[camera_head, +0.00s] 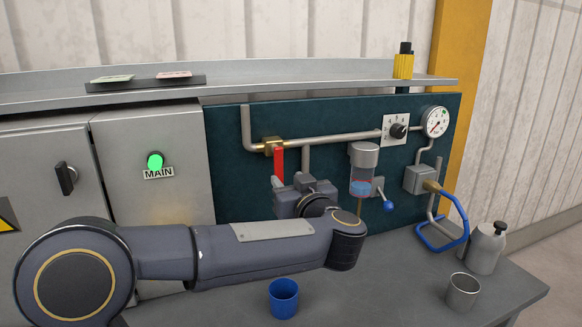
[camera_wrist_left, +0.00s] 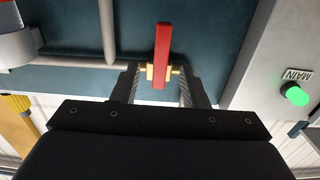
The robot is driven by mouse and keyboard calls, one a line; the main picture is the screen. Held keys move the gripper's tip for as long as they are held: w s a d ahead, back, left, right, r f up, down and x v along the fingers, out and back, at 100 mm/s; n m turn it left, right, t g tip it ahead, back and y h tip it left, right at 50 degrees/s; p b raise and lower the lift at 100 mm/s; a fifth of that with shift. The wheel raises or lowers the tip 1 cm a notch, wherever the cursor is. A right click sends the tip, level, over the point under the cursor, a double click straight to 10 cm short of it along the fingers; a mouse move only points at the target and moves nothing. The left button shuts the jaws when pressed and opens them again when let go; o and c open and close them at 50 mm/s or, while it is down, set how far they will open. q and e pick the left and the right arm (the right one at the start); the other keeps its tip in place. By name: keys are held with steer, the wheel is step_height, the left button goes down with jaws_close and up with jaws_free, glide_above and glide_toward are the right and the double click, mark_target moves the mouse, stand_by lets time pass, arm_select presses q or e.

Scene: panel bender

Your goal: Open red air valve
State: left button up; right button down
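The red air valve handle (camera_head: 279,164) hangs straight down from a brass valve body (camera_head: 271,146) on the grey pipe of the dark teal panel. My left gripper (camera_head: 297,184) is just below and in front of the handle, its fingers pointing at the panel. In the left wrist view the gripper (camera_wrist_left: 160,90) is open. The red handle (camera_wrist_left: 163,50) and brass valve (camera_wrist_left: 154,72) appear between its two fingers, with gaps on both sides. No contact is visible. The handle's lower end is partly hidden by the gripper in the head view. My right gripper is not in view.
A filter bowl (camera_head: 363,170), a blue-tipped lever (camera_head: 388,205), a dial (camera_head: 397,131) and a gauge (camera_head: 434,122) sit to the right. A blue cup (camera_head: 283,298), metal cup (camera_head: 462,291) and bottle (camera_head: 485,249) stand on the bench. The cabinet's MAIN lamp (camera_head: 155,160) is green.

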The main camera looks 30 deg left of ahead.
mark_target(280, 171)
arm_select(q)
steer(key=x, duration=0.7)
steer(key=shift+a+p, duration=0.1)
steer(key=shift+p, duration=0.3)
steer(key=shift+c, duration=0.4)
jaws_close()
